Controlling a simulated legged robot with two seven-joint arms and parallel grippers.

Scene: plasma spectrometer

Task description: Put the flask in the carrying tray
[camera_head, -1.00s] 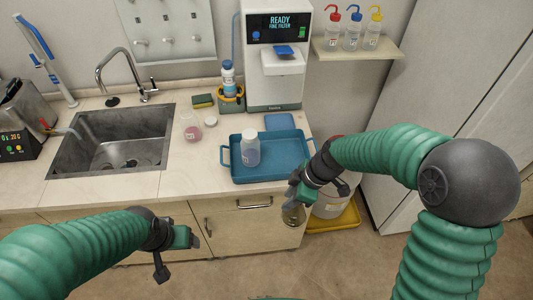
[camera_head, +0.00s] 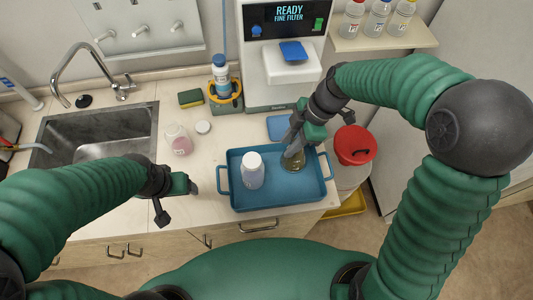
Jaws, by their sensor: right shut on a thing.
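A small flask (camera_head: 293,161) with yellowish-brown contents is in my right gripper (camera_head: 296,147), which is shut on its upper part. The flask is within the outline of the blue carrying tray (camera_head: 275,195), towards its back right. I cannot tell whether its base touches the tray floor. A white-capped bottle (camera_head: 252,171) with bluish contents stands in the tray's left part. My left gripper (camera_head: 177,194) is left of the tray, apart from it and holding nothing visible; its finger opening is unclear.
A jar with pink contents (camera_head: 178,139) and a white lid (camera_head: 203,127) are left of the tray. The spectrometer (camera_head: 285,60) stands behind it. A red-lidded bin (camera_head: 355,145) is to the right, and the sink (camera_head: 95,130) is at left.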

